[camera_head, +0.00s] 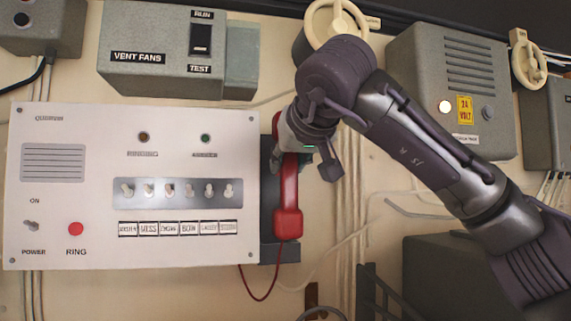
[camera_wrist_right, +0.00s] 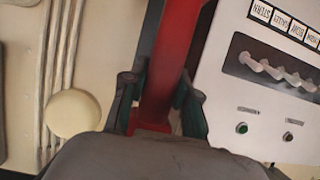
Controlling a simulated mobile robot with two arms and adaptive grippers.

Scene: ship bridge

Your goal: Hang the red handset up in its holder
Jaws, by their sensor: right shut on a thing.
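The red handset (camera_head: 287,205) stands upright at the right side of the white intercom panel in the head view. The dark holder (camera_head: 268,235) is behind it, and the handset lies in front of it, largely covering it. I cannot tell whether they touch. My right gripper (camera_head: 290,157) is shut on the handset's upper middle part and hides some of it. In the right wrist view, the two fingers of the right gripper (camera_wrist_right: 158,95) are on either side of the red handset (camera_wrist_right: 172,65). My left gripper is not in view.
The white intercom panel (camera_head: 90,200) with switches is directly left of the handset. A vent fans box (camera_head: 150,75) is above it, a grey box (camera_head: 455,80) is at upper right, and a round cream knob (camera_head: 337,22) is above my wrist. Cables run down the wall below.

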